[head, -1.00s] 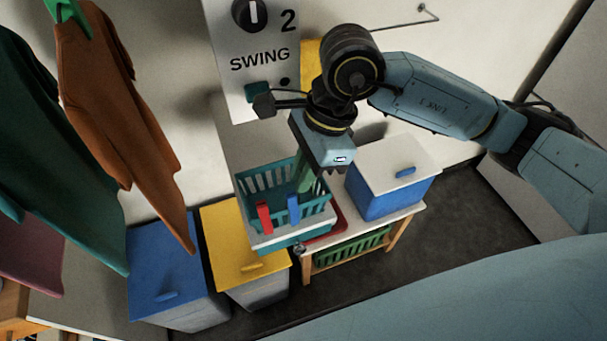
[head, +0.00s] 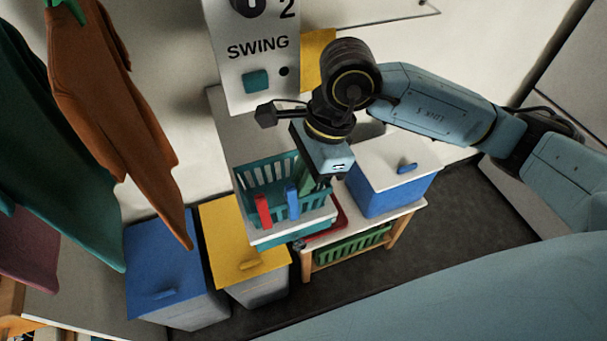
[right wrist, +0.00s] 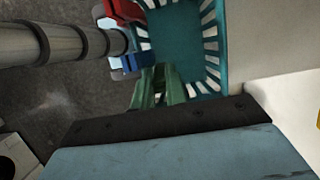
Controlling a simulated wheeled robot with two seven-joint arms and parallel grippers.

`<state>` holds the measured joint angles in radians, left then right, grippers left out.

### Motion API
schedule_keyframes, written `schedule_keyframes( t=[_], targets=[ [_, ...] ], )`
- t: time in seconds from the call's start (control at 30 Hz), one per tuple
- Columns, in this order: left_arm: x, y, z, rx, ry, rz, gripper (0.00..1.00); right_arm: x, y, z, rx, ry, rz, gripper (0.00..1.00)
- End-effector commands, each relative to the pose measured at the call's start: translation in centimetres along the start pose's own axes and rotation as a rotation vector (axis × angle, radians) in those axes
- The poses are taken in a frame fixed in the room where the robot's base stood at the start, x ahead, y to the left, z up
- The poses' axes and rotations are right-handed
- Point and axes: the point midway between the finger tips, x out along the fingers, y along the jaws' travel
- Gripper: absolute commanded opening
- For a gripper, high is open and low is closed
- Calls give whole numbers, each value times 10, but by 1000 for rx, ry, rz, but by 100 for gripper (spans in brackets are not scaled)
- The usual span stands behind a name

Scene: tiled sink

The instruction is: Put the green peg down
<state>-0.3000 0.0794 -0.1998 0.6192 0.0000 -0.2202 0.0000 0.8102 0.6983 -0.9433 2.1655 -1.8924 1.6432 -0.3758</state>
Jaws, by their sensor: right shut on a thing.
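My right gripper (head: 324,180) is over the right side of the teal basket (head: 262,240), pointing down. It is shut on the green peg (head: 304,176), which is partly hidden behind the gripper in the head view. In the right wrist view the green peg (right wrist: 160,88) sticks out past the gripper body toward the inside of the teal basket (right wrist: 185,40). I cannot tell whether the peg touches the basket. My left gripper is not in view.
A red peg (head: 263,211) and a blue peg (head: 292,202) stand at the basket's front. A blue box with a white lid (head: 385,190) is to the right. Blue (head: 165,255) and yellow (head: 240,240) bins stand left. Shirts (head: 110,110) hang at left.

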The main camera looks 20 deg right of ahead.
Motion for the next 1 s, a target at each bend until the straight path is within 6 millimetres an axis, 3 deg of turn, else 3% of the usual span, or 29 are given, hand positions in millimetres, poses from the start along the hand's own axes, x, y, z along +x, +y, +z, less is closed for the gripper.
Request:
schedule_keyframes(
  t=[0.03,0.07,0.23,0.53,0.73,1.0],
  targets=[
    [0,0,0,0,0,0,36,0,0,0,0,1,1,0],
    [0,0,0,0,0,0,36,0,0,0,0,1,1,15],
    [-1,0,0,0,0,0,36,0,0,0,0,1,1,35],
    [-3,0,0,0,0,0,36,-2,0,1,0,0,1,35],
    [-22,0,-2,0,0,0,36,-16,0,5,-1,0,2,35],
    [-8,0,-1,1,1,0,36,-78,-2,4,-1,0,-7,35]
  ],
)
